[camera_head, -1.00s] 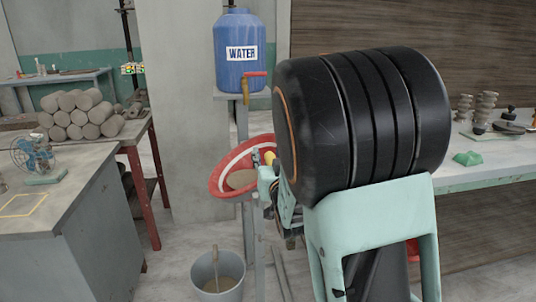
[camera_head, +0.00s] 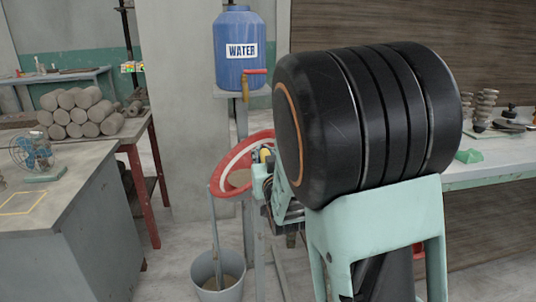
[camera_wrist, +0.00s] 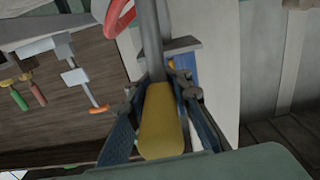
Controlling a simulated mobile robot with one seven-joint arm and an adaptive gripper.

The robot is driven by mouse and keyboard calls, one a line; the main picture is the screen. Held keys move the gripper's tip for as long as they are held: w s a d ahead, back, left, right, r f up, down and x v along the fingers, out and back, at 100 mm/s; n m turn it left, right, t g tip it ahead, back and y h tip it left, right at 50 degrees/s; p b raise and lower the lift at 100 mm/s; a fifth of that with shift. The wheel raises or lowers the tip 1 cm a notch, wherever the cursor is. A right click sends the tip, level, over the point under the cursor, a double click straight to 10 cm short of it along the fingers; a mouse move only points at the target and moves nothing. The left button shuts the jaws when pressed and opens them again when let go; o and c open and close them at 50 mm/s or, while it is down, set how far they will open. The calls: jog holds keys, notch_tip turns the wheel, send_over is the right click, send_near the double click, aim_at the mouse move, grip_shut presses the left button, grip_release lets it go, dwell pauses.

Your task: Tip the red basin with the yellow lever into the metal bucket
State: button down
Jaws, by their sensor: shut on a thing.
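The red basin (camera_head: 228,187) is steeply tilted in the head view, its open side facing me and its low lip to the left. Grey-brown material shows inside. A grey strand, like poured slurry, runs from the low lip down into the metal bucket (camera_head: 205,272) on the floor. The yellow lever (camera_wrist: 161,125) fills the middle of the wrist view, between the fingers of my gripper (camera_wrist: 160,92). My gripper is shut on it. In the head view my arm hides the basin's right side and most of the lever (camera_head: 265,154).
A blue water tank (camera_head: 240,30) with a red-handled tap stands above the basin on a grey stand. A grey cabinet (camera_head: 75,240) with a small fan (camera_head: 32,155) is at the left. A workbench (camera_head: 490,170) is at the right.

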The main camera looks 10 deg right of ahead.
jog(key=a+n+b, duration=0.2)
jog(key=a, duration=0.4)
jog(key=shift+f+n, duration=0.3)
jog(key=shift+n, duration=0.1)
jog(key=shift+a, duration=0.1)
jog(key=c, duration=1.7)
grip_release()
jog(key=s, duration=0.7)
jog(key=shift+s, duration=0.25)
